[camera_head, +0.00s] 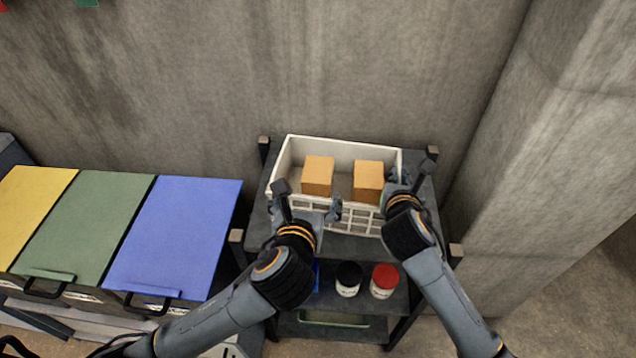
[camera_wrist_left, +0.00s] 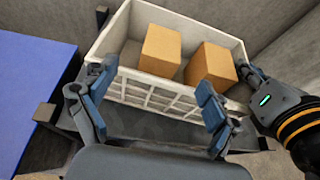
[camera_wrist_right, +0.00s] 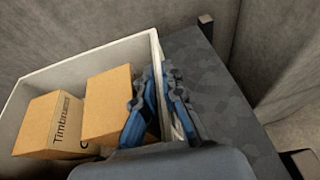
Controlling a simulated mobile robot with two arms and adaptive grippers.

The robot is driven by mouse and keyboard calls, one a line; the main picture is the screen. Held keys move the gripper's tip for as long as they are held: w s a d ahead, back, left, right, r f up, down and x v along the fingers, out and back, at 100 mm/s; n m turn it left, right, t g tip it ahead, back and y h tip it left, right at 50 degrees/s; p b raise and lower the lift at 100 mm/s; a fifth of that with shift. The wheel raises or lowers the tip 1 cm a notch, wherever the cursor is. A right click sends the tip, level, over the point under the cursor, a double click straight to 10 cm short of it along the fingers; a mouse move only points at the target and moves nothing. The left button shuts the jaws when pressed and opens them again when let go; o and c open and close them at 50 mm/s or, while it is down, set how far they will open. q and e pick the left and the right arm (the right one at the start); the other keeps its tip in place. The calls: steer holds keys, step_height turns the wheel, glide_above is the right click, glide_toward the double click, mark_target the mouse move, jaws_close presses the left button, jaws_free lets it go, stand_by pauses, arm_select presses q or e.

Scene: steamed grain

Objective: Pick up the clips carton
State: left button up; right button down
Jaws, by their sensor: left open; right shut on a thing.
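Two orange-brown cartons stand in a white crate (camera_head: 352,219): a left carton (camera_head: 318,173) and a right carton (camera_head: 368,179). In the right wrist view the left carton (camera_wrist_right: 50,125) reads "Timb..."; the right carton (camera_wrist_right: 108,103) shows only a letter like "C", the rest hidden. Which is the clips carton cannot be read fully. My right gripper (camera_wrist_right: 155,98) is shut on the crate's right wall, one finger inside beside the right carton. My left gripper (camera_wrist_left: 152,88) is open and empty at the crate's slotted front wall, its fingers apart.
The crate stands on the top of a dark shelf rack (camera_head: 350,245) with corner posts. Below are a black-lidded jar (camera_head: 349,279) and a red-lidded jar (camera_head: 384,281). Yellow, green and blue-lidded bins (camera_head: 175,235) stand left. Concrete walls close off the back and right.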

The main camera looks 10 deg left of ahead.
mark_target(318, 171)
arm_select(q)
steer(key=x, duration=0.5)
steer(key=shift+w, duration=0.3)
steer(key=x, duration=0.5)
steer(key=shift+w+d+r, duration=0.15)
steer(key=shift+d+r, duration=0.05)
steer(key=shift+c, duration=0.4)
jaws_close()
